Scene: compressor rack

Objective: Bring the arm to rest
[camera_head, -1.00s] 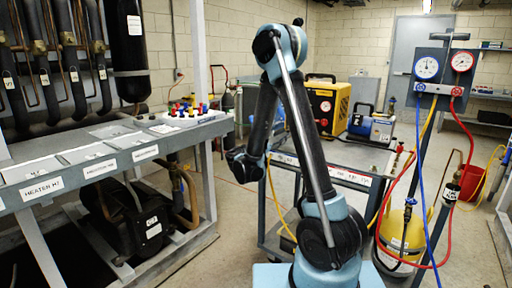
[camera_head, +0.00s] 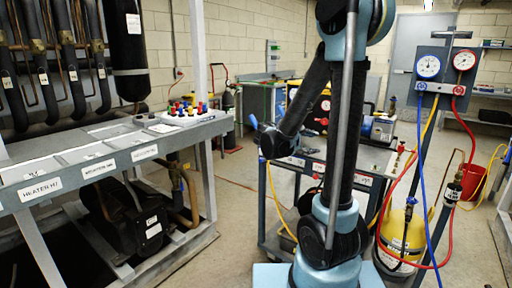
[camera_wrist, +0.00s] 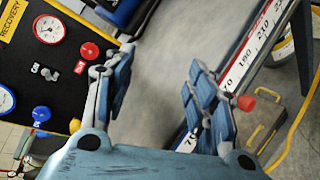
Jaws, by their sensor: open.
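My arm (camera_head: 343,130) stands nearly upright in the head view, its elbow at the top edge of the picture and its forearm angled down to the left. My gripper (camera_head: 254,124) shows small at the forearm's low end, above the left side of the grey cart; most of it is hidden behind the wrist. In the wrist view my gripper (camera_wrist: 160,78) has its two blue fingers wide apart. Only grey surface shows between them, and they hold nothing.
The cart (camera_head: 312,168) stands behind my arm. A gauge board (camera_head: 445,72) with red, blue and yellow hoses and a yellow cylinder (camera_head: 402,240) are close on the right. A compressor rack (camera_head: 110,165) fills the left. Open floor (camera_head: 232,205) lies between rack and cart.

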